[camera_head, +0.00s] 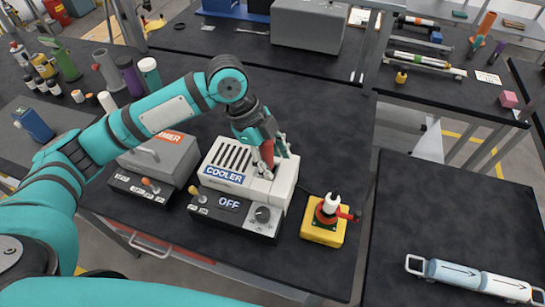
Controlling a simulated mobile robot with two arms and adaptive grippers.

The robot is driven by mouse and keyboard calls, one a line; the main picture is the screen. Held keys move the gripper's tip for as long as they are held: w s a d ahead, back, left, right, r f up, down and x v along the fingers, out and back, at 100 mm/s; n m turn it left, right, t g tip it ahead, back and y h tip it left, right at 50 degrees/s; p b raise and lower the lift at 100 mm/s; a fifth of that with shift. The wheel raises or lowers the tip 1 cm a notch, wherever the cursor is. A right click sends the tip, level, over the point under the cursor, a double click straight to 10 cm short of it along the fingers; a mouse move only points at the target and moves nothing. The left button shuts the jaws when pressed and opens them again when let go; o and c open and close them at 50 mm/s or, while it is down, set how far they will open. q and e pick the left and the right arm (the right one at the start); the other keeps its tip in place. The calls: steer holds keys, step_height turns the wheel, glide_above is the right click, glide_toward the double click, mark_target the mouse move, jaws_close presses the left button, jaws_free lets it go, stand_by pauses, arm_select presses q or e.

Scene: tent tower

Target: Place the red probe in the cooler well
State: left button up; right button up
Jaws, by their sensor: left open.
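The cooler (223,166) is a white block with dark slots on top and a blue COOLER label. Its black front panel reads OFF. The red probe (267,153) stands roughly upright at the right part of the cooler's top. My left gripper (268,163) is open, pointing down around the probe, with fingers on either side of it. The probe's lower end and the well are largely hidden by the fingers, so I cannot tell how deep it sits. My right gripper is not in view.
A grey heater box (160,160) stands left of the cooler. A yellow box (323,228) with a red-handled part stands to the right. Several bottles and tubes (130,77) crowd the back left. A white and blue cylinder (470,279) lies on the right table.

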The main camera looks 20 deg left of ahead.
arm_select(q)
steer(key=b+v, duration=0.2)
steer(key=v, duration=1)
steer(key=shift+r, duration=0.15)
